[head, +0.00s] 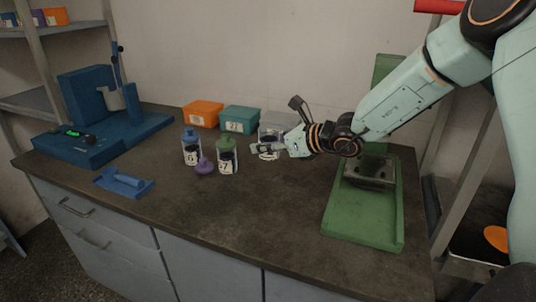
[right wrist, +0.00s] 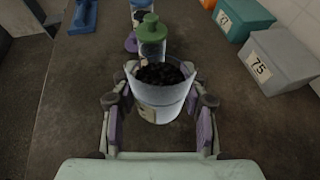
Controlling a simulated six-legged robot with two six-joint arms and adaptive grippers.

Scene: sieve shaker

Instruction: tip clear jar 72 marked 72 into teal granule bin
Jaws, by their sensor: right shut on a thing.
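My right gripper (head: 268,149) is shut on a clear, open-topped jar (right wrist: 158,108) filled with dark granules. In the right wrist view the jar stands about upright between the two fingers. Its number cannot be read, and I cannot tell whether its base touches the bench. The teal granule bin (head: 239,120) stands at the back of the bench, left of and behind the gripper. It also shows in the right wrist view (right wrist: 240,18), at the top right. My left gripper is not in view.
A green-lidded jar (head: 227,157), a blue-lidded jar (head: 191,147) and a loose purple lid (head: 204,166) stand left of my gripper. An orange bin (head: 203,113) and a grey bin marked 75 (right wrist: 285,62) flank the teal one. The bench front is clear.

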